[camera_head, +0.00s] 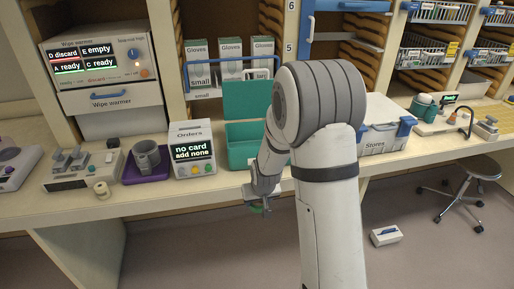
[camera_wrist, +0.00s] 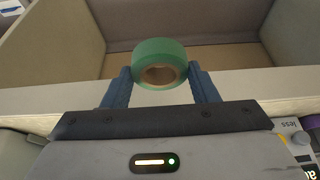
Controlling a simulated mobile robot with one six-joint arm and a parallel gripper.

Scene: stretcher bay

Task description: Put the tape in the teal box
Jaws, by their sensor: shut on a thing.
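My gripper (camera_head: 259,206) is low in front of the counter's front edge, below and to the right of the teal box. In the wrist view my gripper (camera_wrist: 162,85) has its two blue fingers shut on a green roll of tape (camera_wrist: 160,52), one on each side. The tape's round hole faces the camera. In the head view only a bit of green shows at the gripper. The teal box (camera_head: 236,158) stands on the counter with its lid (camera_head: 246,98) raised at the back. My arm hides part of the box's right side, and its inside is only partly visible.
Left of the box stand an Orders display (camera_head: 192,151) and a purple tray (camera_head: 146,168) with grey cups. A small cream roll (camera_head: 102,190) lies further left. A lidded Stores box (camera_head: 375,138) is at the right. A stool (camera_head: 480,172) and white case (camera_head: 386,235) are on the floor.

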